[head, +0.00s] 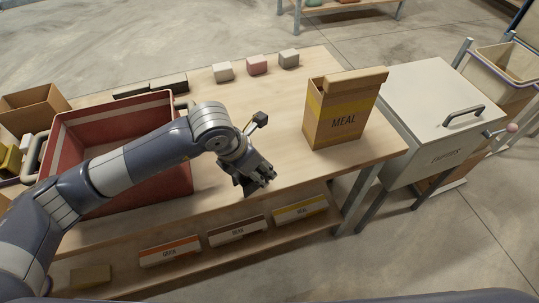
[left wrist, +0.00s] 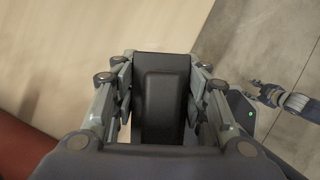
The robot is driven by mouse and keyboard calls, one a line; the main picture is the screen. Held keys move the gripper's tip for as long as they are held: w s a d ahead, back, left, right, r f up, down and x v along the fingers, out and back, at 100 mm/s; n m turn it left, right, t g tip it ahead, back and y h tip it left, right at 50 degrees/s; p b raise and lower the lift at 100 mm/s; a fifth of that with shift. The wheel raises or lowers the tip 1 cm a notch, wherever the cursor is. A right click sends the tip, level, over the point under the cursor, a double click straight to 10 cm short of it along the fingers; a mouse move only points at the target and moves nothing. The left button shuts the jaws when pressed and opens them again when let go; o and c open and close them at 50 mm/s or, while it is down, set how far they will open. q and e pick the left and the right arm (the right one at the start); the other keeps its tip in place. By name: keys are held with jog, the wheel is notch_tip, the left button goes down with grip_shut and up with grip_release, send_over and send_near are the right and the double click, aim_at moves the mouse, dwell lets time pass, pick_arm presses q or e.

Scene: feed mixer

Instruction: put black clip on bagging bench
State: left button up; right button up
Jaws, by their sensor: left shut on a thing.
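The black clip (left wrist: 163,100) is between the fingers of my left gripper (left wrist: 160,85) in the left wrist view. The gripper is shut on it. In the head view my left gripper (head: 262,178) is over the front part of the wooden bench (head: 285,130), right of the red bin. A dark piece of the clip (head: 245,186) shows below the fingers. I cannot tell whether it touches the bench top. My right gripper (left wrist: 266,93) shows small at the right of the left wrist view, over the floor; its opening is unclear.
A red bin (head: 66,130) stands at the left and a MEAL box (head: 341,118) at the right. Several small blocks (head: 257,65) line the back edge. A white chest (head: 425,100) adjoins the right end. Bare bench top lies between bin and box.

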pick_arm(q)
jog(key=w+d, duration=0.1)
jog(key=w, duration=0.1)
jog(key=w+d+b, duration=0.1)
jog(key=w, duration=0.1)
jog(key=w+d, duration=0.1)
jog(key=w, duration=0.2)
jog(key=shift+w+f, duration=0.1)
jog(key=shift+f, duration=0.3)
notch_tip(320, 180, down, 4)
jog(key=shift+r+b, duration=0.2)
jog(key=shift+b, duration=0.75)
jog(key=shift+f, duration=0.1)
jog(key=o, duration=0.9)
jog(key=shift+c, duration=0.2)
jog(key=shift+r, duration=0.2)
jog(key=b+v, duration=0.1)
jog(key=v, duration=1.1)
jog(key=shift+b, duration=0.35)
